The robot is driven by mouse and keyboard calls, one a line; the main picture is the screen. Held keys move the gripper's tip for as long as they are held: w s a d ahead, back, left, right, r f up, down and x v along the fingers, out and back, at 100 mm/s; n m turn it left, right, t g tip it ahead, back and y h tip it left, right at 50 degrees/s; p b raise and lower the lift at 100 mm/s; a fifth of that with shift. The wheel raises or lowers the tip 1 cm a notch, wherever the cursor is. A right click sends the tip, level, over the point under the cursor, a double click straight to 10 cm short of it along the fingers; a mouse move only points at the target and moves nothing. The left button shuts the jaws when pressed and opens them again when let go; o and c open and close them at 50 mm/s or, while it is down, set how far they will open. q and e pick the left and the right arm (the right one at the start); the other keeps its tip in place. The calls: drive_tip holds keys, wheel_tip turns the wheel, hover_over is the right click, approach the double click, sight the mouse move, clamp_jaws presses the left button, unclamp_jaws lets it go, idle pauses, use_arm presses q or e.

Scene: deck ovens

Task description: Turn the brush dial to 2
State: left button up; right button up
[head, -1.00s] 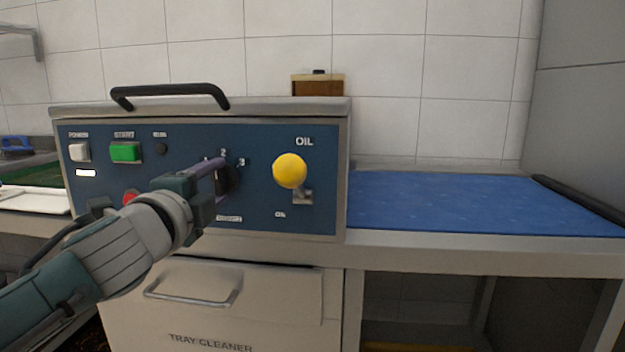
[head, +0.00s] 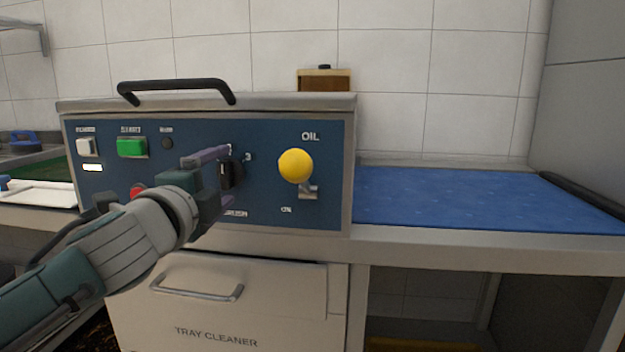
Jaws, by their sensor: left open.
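The brush dial (head: 236,174) is a black knob on the blue front panel (head: 265,199) of the tray cleaner. The number 3 shows at its upper right and part of the word BRUSH below it. My left gripper (head: 221,178) is open in front of the dial, one finger above and one below, just left of the knob. The gripper covers the dial's left side and the other numbers, so I cannot tell its setting. Whether the fingers touch the knob is unclear. My right gripper is not in view.
On the panel, the yellow oil lever ball (head: 295,166) sticks out right of the dial. A green start button (head: 131,147), white power switch (head: 86,147) and red button (head: 137,192) are to the left. A black handle (head: 177,88) tops the lid. A blue mat (head: 450,199) lies right.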

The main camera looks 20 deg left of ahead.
use_arm(q)
drive_tip(key=v, duration=0.9)
drive_tip(key=shift+s+d+p, duration=0.15)
drive_tip(key=shift+s+p, duration=0.15)
drive_tip(key=shift+p, duration=0.15)
